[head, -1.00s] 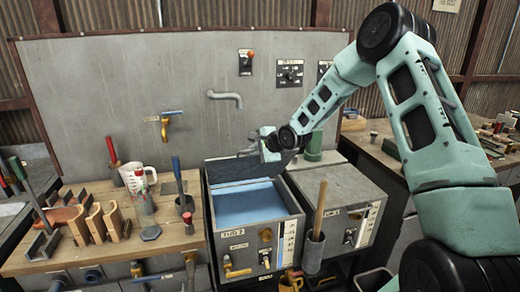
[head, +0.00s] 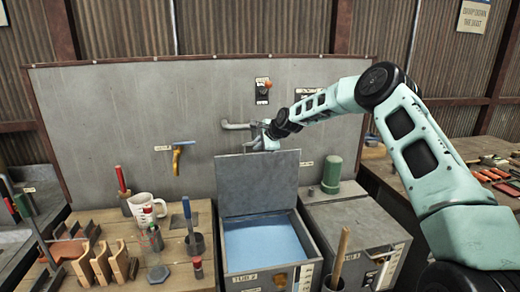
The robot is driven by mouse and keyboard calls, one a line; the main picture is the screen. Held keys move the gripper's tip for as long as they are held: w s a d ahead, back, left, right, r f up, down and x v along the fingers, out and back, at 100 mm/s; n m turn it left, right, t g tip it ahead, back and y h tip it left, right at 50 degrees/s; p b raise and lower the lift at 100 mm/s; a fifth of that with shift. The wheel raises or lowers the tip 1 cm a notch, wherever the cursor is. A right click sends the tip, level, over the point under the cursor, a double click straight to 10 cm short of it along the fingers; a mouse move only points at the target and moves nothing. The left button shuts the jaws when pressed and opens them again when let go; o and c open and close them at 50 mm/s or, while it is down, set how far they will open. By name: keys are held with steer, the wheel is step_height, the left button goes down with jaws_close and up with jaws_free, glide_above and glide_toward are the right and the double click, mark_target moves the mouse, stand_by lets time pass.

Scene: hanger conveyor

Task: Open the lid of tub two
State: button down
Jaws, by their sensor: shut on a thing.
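Tub two (head: 308,246) is a grey box with its front label partly cut off at the bottom of the head view. Its grey lid (head: 258,185) stands raised, close to upright, along the tub's back side. Blue liquid (head: 262,238) shows in the open tub. My gripper (head: 262,144) is at the lid's upper edge and shut on it. The fingertips are small and partly hidden, so the exact grip point is unclear.
A measuring jug (head: 146,208) and tools stand on the left bench.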

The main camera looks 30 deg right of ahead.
steer(key=shift+w+d, duration=0.2)
steer(key=shift+w, duration=0.4)
steer(key=shift+w+d, duration=0.2)
steer(key=shift+w, duration=0.35)
steer(key=c, duration=1.5)
jaws_free()
steer(key=shift+s, duration=0.1)
steer(key=b+v, duration=0.7)
steer(key=v, duration=1)
steer(key=shift+r, duration=0.1)
